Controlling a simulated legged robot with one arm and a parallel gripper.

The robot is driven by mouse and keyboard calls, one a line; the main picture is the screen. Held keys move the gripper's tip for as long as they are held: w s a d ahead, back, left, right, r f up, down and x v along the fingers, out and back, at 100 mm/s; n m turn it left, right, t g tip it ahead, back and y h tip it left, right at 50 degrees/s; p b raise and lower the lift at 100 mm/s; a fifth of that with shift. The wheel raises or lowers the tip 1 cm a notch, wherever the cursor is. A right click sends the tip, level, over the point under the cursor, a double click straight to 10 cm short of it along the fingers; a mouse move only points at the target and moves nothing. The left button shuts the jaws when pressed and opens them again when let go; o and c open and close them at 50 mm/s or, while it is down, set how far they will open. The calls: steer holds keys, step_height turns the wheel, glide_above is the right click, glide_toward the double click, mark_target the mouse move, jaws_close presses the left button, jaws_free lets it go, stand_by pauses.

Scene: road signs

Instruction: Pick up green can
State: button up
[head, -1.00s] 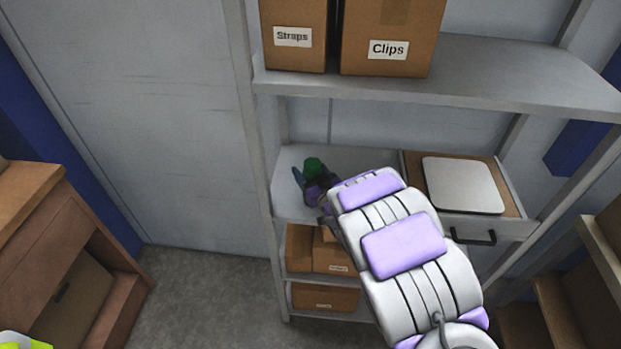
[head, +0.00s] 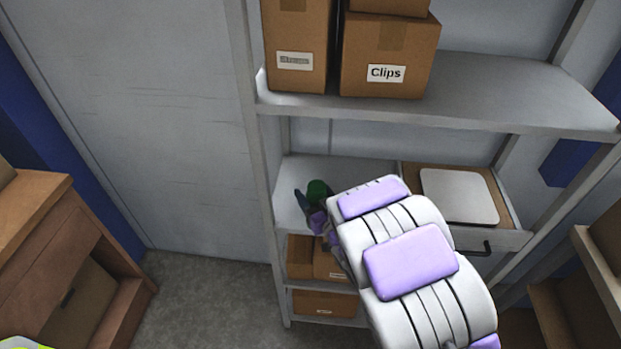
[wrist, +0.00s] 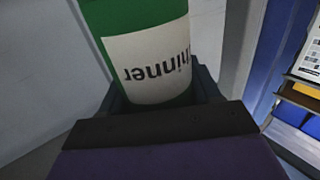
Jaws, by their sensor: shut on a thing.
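The green can (wrist: 148,50) fills the upper middle of the wrist view, with a white label whose printed letters appear upside down. My gripper (wrist: 160,105) is shut on it, with the jaws around the label end of the can. In the head view the green can (head: 317,188) shows as a small green shape at the left part of the middle shelf. My gripper (head: 312,205) is next to it there, mostly hidden by my white and purple arm. I cannot tell whether the can touches the shelf.
The middle shelf (head: 290,180) is bare around the can. A grey flat lid (head: 460,196) lies on a wooden surface to the right, above a drawer handle. Boxes, one marked Clips (head: 388,60), stand on the upper shelf (head: 480,95). More boxes (head: 325,302) sit below.

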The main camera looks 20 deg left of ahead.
steer(key=shift+s+r+p, duration=0.2)
steer(key=shift+s+p, duration=0.25)
steer(key=shift+p, duration=2.05)
